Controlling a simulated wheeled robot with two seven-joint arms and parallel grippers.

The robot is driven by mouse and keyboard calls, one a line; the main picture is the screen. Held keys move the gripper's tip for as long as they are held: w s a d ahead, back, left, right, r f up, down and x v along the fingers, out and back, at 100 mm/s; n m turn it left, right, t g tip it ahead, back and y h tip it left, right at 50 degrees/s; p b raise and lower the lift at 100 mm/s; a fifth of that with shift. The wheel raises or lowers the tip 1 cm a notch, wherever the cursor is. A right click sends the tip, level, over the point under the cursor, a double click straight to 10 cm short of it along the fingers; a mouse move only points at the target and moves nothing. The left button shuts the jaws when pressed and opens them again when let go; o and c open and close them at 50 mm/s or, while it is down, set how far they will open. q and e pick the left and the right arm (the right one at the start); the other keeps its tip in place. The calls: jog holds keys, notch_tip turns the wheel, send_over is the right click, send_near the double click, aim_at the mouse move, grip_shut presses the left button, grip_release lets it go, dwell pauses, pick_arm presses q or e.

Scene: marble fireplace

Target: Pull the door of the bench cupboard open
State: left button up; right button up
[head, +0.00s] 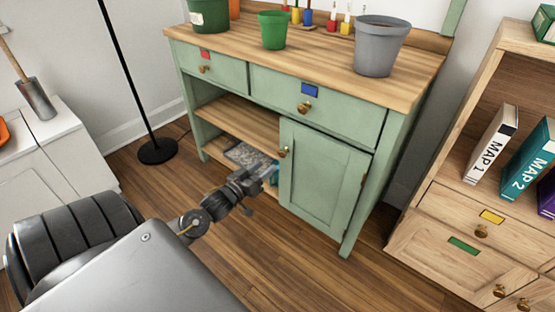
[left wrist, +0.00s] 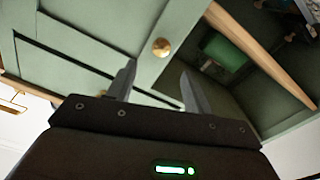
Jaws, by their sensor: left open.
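The bench cupboard door (head: 325,180) is a green panel at the lower right of the green bench. It looks closed. Its round brass knob (head: 284,152) is at the door's upper left edge. My left gripper (head: 264,176) is low in front of the open shelves, just left of the door and below the knob. In the left wrist view the gripper (left wrist: 158,82) is open, with nothing between its fingers. The knob (left wrist: 161,47) shows just beyond the fingertips, apart from them, on the door (left wrist: 110,22). My right gripper is out of view.
The benchtop (head: 325,65) carries several pots, including a grey pot (head: 380,45). A wooden bookcase (head: 425,215) stands to the right, a lamp base (head: 157,151) to the left. The wooden floor (head: 290,265) before the door is clear.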

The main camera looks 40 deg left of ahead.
aim_at(281, 154)
pick_arm(q)
jog(key=w+b, duration=0.2)
jog(key=w, duration=0.6)
jog(key=shift+a+b, duration=0.15)
jog(key=shift+b, duration=0.15)
grip_shut()
